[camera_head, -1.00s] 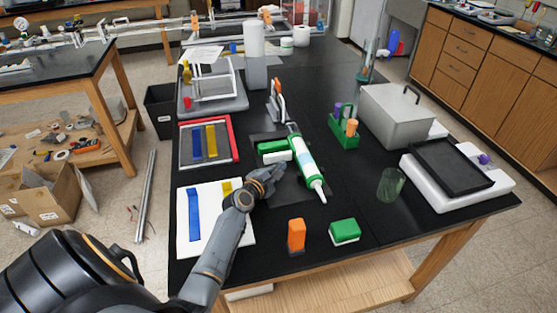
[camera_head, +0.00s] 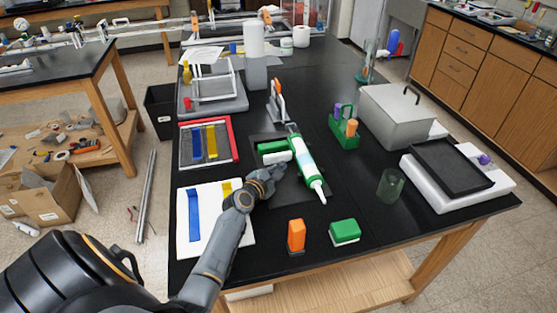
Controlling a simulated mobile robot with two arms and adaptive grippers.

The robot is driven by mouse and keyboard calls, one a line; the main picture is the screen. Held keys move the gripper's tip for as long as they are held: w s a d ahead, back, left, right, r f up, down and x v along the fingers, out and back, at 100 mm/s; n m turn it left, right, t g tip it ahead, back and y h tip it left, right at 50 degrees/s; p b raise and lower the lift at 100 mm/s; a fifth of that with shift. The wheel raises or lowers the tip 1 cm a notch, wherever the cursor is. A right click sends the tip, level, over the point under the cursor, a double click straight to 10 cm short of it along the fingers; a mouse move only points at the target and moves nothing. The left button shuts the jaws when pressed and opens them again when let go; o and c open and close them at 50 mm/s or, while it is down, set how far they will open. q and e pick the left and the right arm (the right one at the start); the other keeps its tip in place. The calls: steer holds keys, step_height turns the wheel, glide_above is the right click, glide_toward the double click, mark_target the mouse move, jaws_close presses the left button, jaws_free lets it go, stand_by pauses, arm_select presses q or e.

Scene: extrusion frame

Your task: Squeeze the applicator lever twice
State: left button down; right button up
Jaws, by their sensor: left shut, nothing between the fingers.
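The applicator (camera_head: 306,165) lies on a dark mat (camera_head: 258,191) in the middle of the black table. It has a white and green tube, with its white nozzle pointing to the front right. Its lever seems to be the orange-tipped handle (camera_head: 279,106) at the back end, though I cannot tell for certain. My left gripper (camera_head: 280,170) is shut with nothing in it, low over the mat, just left of the tube. I cannot tell whether its fingertips touch the tube. My right gripper does not show.
A green and white block (camera_head: 274,152) lies left of the tube. An orange block (camera_head: 296,236) and a green block (camera_head: 344,232) stand near the front. A clear cup (camera_head: 390,185), a green holder (camera_head: 344,132) and a grey box (camera_head: 399,113) stand to the right. A white board (camera_head: 211,240) lies left.

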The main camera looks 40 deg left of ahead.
mark_target(278, 159)
arm_select(q)
steer(key=shift+w+a, duration=0.3)
steer(key=shift+a, duration=0.05)
steer(key=shift+w+a+r+b, duration=0.15)
steer(key=shift+w+a+b, duration=0.6)
steer(key=shift+a, duration=0.25)
stand_by(2.0)
steer(key=shift+s+d+p, duration=0.45)
steer(key=shift+d+p, duration=0.05)
steer(key=shift+s+d+p, duration=0.4)
steer(key=shift+s+d, duration=0.2)
steer(key=shift+d, duration=0.15)
